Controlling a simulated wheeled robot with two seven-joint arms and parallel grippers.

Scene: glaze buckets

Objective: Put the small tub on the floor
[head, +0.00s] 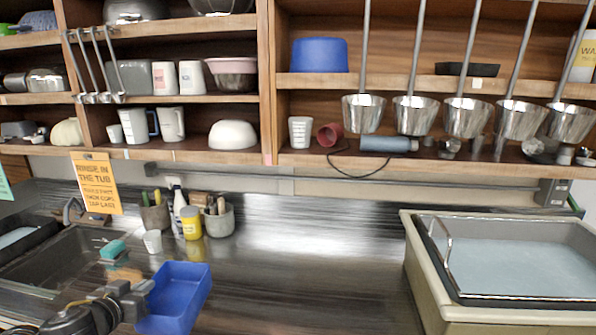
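The small tub (190,283) is a blue, open, rectangular bin at the bottom of the head view, left of centre. It looks empty, and its near end runs to the picture's bottom edge. My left gripper (145,289) is at the tub's left wall and appears shut on its rim. Whether the tub rests on the counter or hangs just above it is hard to tell. The gripper hides part of the left rim. My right gripper is not in view. The floor is not in view.
A dark counter (310,270) is clear right of the tub. A large beige tub (425,285) with a tray stands at right. A sink (60,262) is at left. Behind are a white cup (152,241), a yellow jar (191,223) and tool pots (219,220). Shelves and hanging ladles are above.

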